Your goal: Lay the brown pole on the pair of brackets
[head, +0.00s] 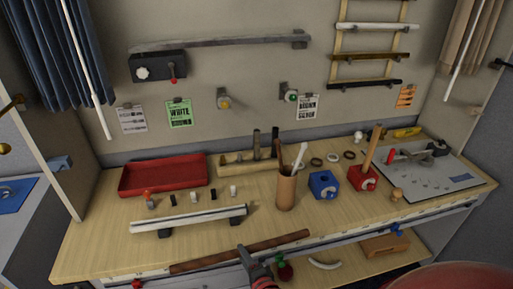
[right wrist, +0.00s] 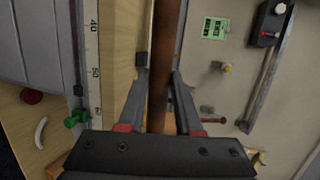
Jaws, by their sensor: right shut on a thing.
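A brown pole (head: 205,262) is held roughly level over the table's front edge, its right end a little higher in the head view. My right gripper (head: 247,256) is shut on it near its middle. In the right wrist view the pole (right wrist: 166,55) runs between the two fingers (right wrist: 160,85). Two small wall fixtures, one with a yellow front (head: 223,99) and one with a green front (head: 290,96), stick out of the back wall. Two dark supports, left (head: 164,233) and right (head: 237,221), stand on the table under a white pole. My left gripper is not in view.
The white pole (head: 190,219) lies just behind the brown one. Behind it are a red tray (head: 163,176), a wooden holder (head: 232,168), a cup with sticks (head: 286,190), and blue (head: 322,186) and red (head: 361,178) blocks. A wall rack (head: 336,70) carries several poles.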

